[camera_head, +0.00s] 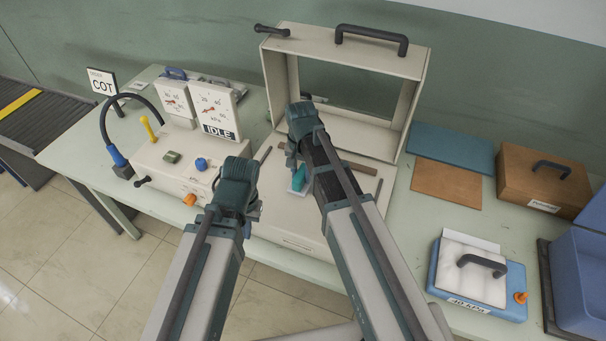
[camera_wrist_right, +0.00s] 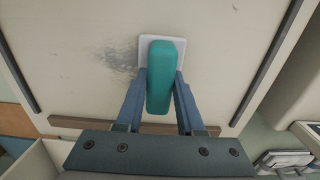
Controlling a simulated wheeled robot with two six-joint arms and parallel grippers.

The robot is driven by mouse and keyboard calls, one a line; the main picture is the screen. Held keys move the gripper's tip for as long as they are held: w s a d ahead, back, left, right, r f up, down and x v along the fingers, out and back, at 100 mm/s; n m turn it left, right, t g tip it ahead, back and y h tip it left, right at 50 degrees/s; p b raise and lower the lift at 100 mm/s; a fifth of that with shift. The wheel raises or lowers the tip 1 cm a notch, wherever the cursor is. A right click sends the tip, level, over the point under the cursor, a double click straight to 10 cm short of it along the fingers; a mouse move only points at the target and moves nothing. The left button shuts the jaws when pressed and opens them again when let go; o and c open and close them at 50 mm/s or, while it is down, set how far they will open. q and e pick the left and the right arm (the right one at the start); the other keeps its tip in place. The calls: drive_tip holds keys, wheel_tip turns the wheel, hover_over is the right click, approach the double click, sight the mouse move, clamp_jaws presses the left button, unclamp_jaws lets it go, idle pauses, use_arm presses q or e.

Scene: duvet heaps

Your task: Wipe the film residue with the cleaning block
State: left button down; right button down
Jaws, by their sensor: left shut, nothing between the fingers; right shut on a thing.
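The cleaning block has a teal grip and a white pad; it shows in the head view (camera_head: 299,179) and in the right wrist view (camera_wrist_right: 166,88). My right gripper (camera_wrist_right: 163,82) is shut on its teal grip, one finger on each side. The film residue (camera_wrist_right: 117,58) is a grey speckled smear on the pale bed of the open-lidded machine (camera_head: 290,232). The pad lies at the smear's right edge in the wrist view; I cannot tell how firmly it touches. The arm hides the smear in the head view. My left gripper (camera_head: 237,186) is shut and empty, left of the right one.
The raised lid frame (camera_head: 345,49) stands behind the bed. A gauge box marked IDLE (camera_head: 213,111) and a hose unit are at left. At right are blue and brown sheets (camera_head: 451,146), a wooden box (camera_head: 545,180) and a blue case with a white pad (camera_head: 476,279).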

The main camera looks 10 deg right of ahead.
drive_tip(key=shift+s+d, duration=0.1)
drive_tip(key=shift+s+d, duration=0.45)
drive_tip(key=shift+d, duration=0.25)
drive_tip(key=shift+s+d, duration=0.45)
drive_tip(key=shift+d, duration=0.25)
drive_tip(key=shift+s+d+f, duration=0.1)
drive_tip(key=shift+s+d, duration=0.4)
drive_tip(key=shift+d, duration=0.25)
drive_tip(key=shift+s+d, duration=0.5)
drive_tip(key=shift+d, duration=0.25)
drive_tip(key=shift+s+d, duration=0.45)
drive_tip(key=shift+d, duration=0.3)
drive_tip(key=shift+s+d, duration=0.45)
drive_tip(key=shift+d, duration=0.3)
drive_tip(key=shift+r, duration=0.2)
